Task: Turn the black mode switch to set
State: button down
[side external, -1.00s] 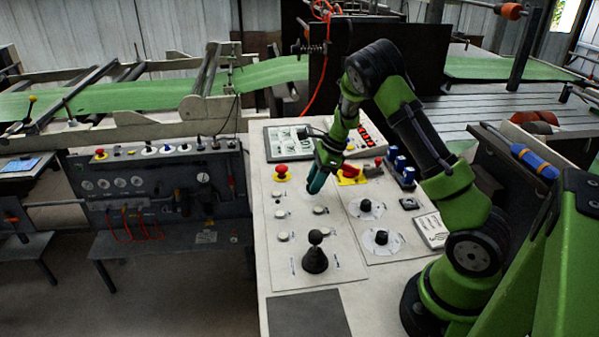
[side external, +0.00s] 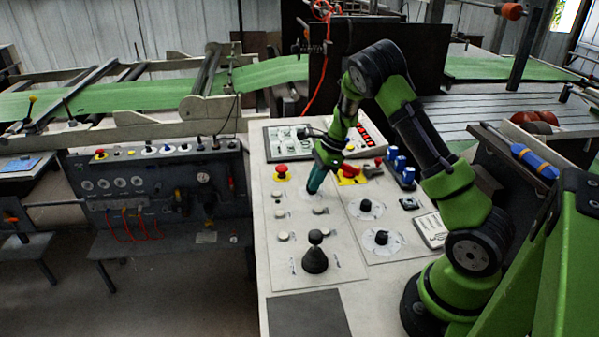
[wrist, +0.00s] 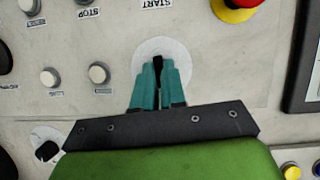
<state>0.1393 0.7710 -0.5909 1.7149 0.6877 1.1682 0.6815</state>
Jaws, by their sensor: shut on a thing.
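The black mode switch (wrist: 157,62) is a small knob on a round white dial (wrist: 186,47) in the wrist view. My gripper (wrist: 158,72) has teal fingers closed on the two sides of this knob, and only its far end shows between them. In the side external view my gripper (side external: 313,191) points down at the panel's upper part, and its fingers hide the knob. The dial's markings are too faint to read.
A red emergency stop (side external: 281,170) sits left of my gripper, and another red button on yellow (side external: 349,171) sits to its right. A black joystick (side external: 315,258) stands nearer the front. Small white buttons (wrist: 50,77) lie beside the dial.

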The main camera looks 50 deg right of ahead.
jog(key=n+g, duration=0.1)
jog(key=n, duration=0.3)
jog(key=shift+w+d+y, duration=0.1)
jog(key=shift+d+y, duration=0.05)
jog(key=shift+y, duration=0.15)
jog(key=shift+w+n+g, duration=0.15)
jog(key=shift+n+g, duration=0.85)
jog(key=shift+n, duration=0.9)
jog(key=c, duration=1.2)
grip_release()
jog(key=v, duration=1.7)
jog(key=shift+d, duration=0.15)
jog(key=shift+d+f, duration=0.1)
jog(key=shift+f, duration=0.05)
